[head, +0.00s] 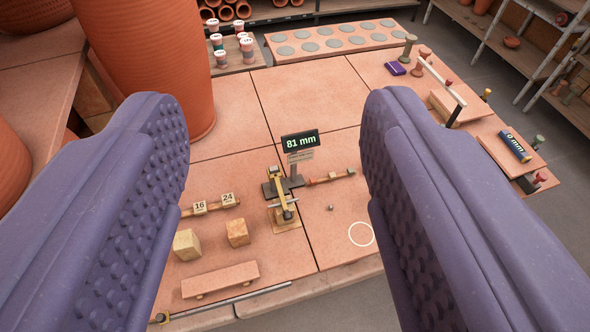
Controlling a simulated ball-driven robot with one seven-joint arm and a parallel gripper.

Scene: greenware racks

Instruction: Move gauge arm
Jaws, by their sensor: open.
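A gauge with a brass upright arm (281,192) stands on a small base on the tiled table, low in the middle of the head view. A dark display (300,142) behind it reads 81 mm. A thin bar (332,178) with a reddish end lies to its right; I cannot tell whether it is joined to the gauge. My gripper (275,100) is open and empty. Its two purple, studded fingers frame the gauge from left and right, well apart from it. The left finger hides part of a bar with tags (213,203) marked 16 and 24.
Two wooden blocks (237,233) and a low clay-coloured slab (221,281) sit left of the gauge. A white ring (361,234) marks the table at right. A large terracotta pot (150,60) stands at back left.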

